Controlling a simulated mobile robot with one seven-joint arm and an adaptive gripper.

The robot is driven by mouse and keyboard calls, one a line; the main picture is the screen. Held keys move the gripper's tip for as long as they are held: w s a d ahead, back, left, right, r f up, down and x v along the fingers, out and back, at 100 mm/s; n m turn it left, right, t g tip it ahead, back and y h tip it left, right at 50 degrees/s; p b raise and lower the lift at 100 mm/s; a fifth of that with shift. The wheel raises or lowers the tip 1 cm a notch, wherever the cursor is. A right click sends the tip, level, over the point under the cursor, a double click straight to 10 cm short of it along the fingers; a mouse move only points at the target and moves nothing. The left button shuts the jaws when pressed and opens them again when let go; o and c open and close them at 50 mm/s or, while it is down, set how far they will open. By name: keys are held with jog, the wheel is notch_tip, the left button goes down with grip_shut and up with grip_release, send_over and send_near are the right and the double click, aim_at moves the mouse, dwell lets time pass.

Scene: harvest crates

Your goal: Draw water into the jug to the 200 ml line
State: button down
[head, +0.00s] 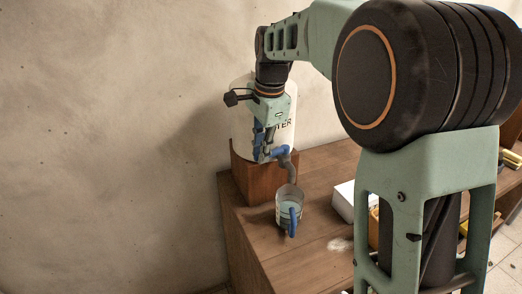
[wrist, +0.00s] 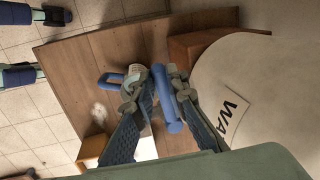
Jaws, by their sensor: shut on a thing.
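The white water container (head: 276,132) stands on a wooden stand at the wall; its label is partly hidden by my gripper. Its grey tap spout (head: 291,172) points down over the jug (head: 289,197). The jug is clear with a blue handle and stands upright on the table; how much water it holds is too small to read. My gripper (head: 263,150) is at the tap, shut on the blue tap lever (wrist: 168,105). In the wrist view the lever lies between my fingers, and the jug's blue handle (wrist: 112,80) shows beyond them.
The wooden stand (head: 257,181) is at the table's back corner. A white box (head: 348,203) stands right of the jug, partly behind my arm. A pale spot (head: 340,244) lies on the table (head: 305,257) near the front. Bare wood surrounds the jug.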

jog(key=shift+w+a+m+p, duration=0.2)
jog(key=shift+w+m+p, duration=0.2)
jog(key=shift+m+p, duration=0.2)
jog(key=c, duration=1.9)
grip_release()
notch_tip(320, 180, up, 12)
jog(key=s, duration=0.2)
jog(key=shift+d, duration=0.45)
jog(key=shift+s+f, duration=0.1)
jog(key=shift+s, duration=0.05)
